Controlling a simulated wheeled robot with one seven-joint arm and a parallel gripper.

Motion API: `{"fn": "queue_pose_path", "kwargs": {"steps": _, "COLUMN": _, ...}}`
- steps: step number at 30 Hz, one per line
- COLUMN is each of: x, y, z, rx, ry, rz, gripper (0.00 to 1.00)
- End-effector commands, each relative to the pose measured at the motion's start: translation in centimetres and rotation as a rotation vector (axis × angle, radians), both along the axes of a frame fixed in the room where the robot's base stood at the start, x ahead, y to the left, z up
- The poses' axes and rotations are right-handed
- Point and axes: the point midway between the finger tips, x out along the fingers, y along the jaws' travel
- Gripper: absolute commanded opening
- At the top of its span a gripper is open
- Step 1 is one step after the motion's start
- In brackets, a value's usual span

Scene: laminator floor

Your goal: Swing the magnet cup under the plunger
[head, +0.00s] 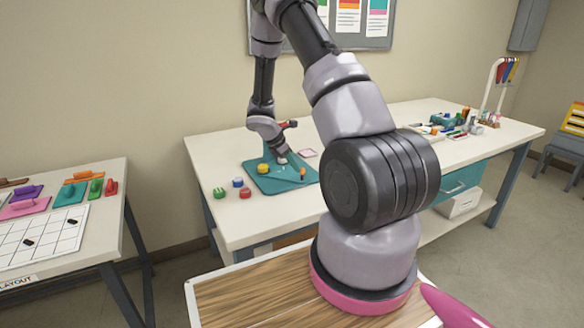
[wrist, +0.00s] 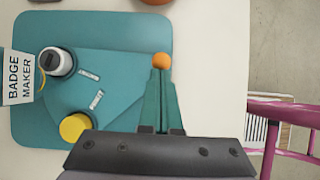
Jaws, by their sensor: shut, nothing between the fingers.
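The badge maker's teal base (wrist: 28,130) lies on the table, and its base also shows in the head view (head: 270,186). A teal plate (wrist: 115,75) with two small labels, too small to read, lies over it. A yellow round piece (wrist: 75,127) sits at the plate's near left. A white and dark cylinder (wrist: 57,62), seemingly the plunger, stands at its left. An orange ball knob (wrist: 162,60) is at the plate's right corner. My gripper (wrist: 160,75) is shut and empty, its tips right by the knob; contact cannot be told. I cannot tell which piece is the magnet cup.
Green (head: 219,192), blue (head: 238,182) and red (head: 245,194) pieces lie left of the base. A second table (head: 70,215) stands at the left. The table's front left corner is clear.

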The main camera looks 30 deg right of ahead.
Motion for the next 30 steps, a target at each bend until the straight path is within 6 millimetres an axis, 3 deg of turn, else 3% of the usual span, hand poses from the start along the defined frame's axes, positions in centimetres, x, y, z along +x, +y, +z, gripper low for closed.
{"fn": "queue_pose_path", "kwargs": {"steps": 14, "x": 0.2, "y": -1.9, "z": 0.0, "rx": -0.001, "ry": 0.000, "rz": 0.226, "gripper": 0.00}}
{"fn": "queue_pose_path", "kwargs": {"steps": 30, "x": 0.6, "y": -2.8, "z": 0.0, "rx": 0.000, "ry": 0.000, "rz": 0.225, "gripper": 0.00}}
